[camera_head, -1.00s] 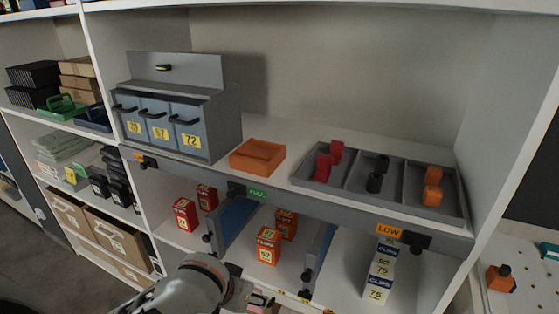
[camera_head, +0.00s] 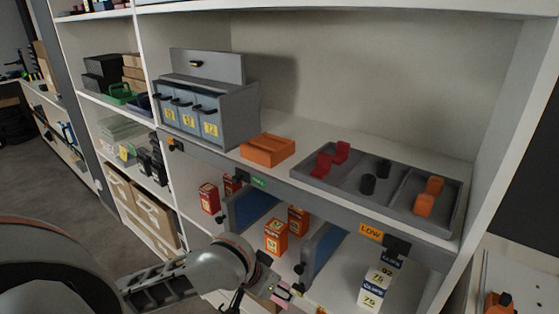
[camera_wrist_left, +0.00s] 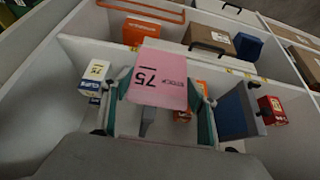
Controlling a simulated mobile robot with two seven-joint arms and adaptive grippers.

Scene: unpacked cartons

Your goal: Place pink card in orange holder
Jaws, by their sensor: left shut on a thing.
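The pink card (camera_wrist_left: 160,78), printed with 75, is held in my left gripper (camera_wrist_left: 157,108) in the left wrist view, between its teal fingers. In the head view my left gripper (camera_head: 272,287) is low at the bottom centre, in front of the lower shelf, with a small pink part of the card (camera_head: 281,293) showing. The orange holder (camera_head: 267,150), a low slotted block, sits on the upper shelf right of the grey drawer unit, above and apart from the gripper. My right gripper is not in view.
The grey drawer unit (camera_head: 209,105) and a grey divided tray (camera_head: 342,185) with red, black and orange pieces flank the holder. The shelf front edge (camera_head: 318,196) carries tags and clips. Below stand blue dividers (camera_head: 324,250), orange boxes (camera_head: 276,236) and white-blue boxes (camera_head: 373,287).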

